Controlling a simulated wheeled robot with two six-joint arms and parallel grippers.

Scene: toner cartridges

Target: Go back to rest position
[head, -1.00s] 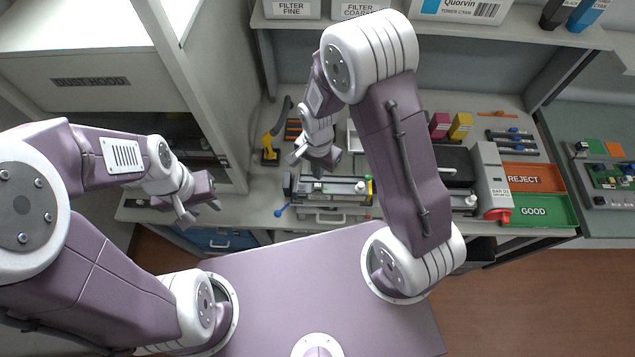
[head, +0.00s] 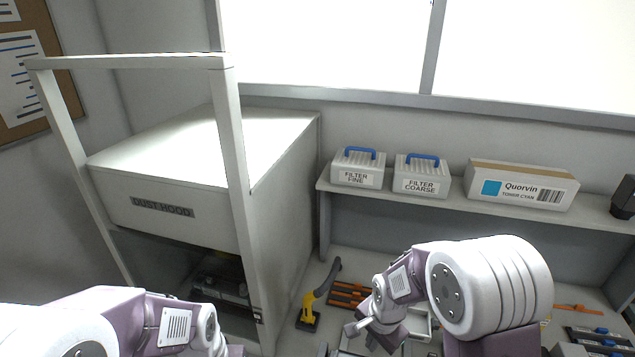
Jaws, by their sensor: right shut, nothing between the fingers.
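My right gripper (head: 362,335) shows low in the head view, right of centre. It is shut and empty, above the bench near the yellow-and-black tool. Its arm comes in from the lower right. My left arm shows at the bottom left, in front of the dust hood. Only a little of my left gripper (head: 235,350) shows at the bottom edge, and its fingers are cut off.
The dust hood (head: 162,208) stands at left with its frame posts. A yellow-handled tool (head: 308,315) stands beside orange racks (head: 347,295). The shelf holds a fine filter box (head: 357,170), a coarse filter box (head: 421,180) and a toner carton (head: 522,188).

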